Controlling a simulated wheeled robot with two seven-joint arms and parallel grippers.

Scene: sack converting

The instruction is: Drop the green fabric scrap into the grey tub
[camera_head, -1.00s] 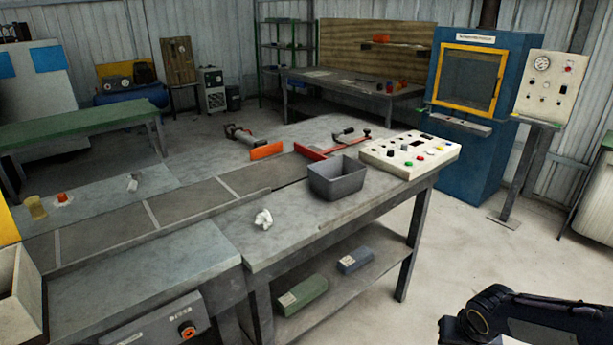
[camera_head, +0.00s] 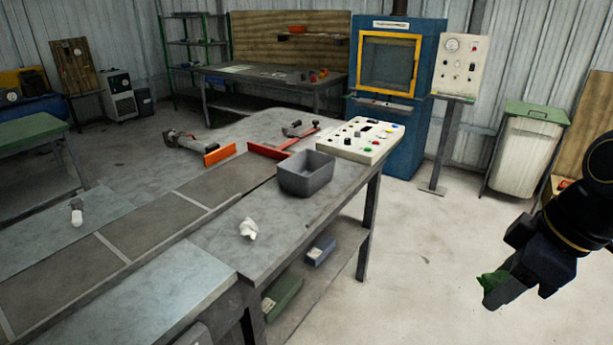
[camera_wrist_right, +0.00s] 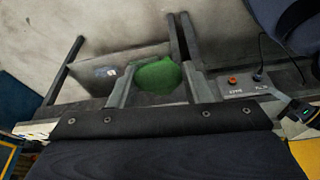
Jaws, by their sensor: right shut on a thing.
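The grey tub (camera_head: 306,174) stands upright on the long grey table, beside the control panel, and looks empty from here. My right gripper (camera_head: 492,291) is at the lower right of the head view, over bare floor and well to the right of the table. It is shut on the green fabric scrap (camera_head: 494,282), which shows at its fingertips. In the right wrist view the green scrap (camera_wrist_right: 158,76) sits between the two fingers. My left gripper is not in view.
The long table (camera_head: 215,240) carries a crumpled white scrap (camera_head: 248,229), the control panel (camera_head: 361,140) and red-orange rails. A blue machine (camera_head: 400,90) stands behind. A white bin with a green lid (camera_head: 524,150) is at the right. The floor between table and gripper is clear.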

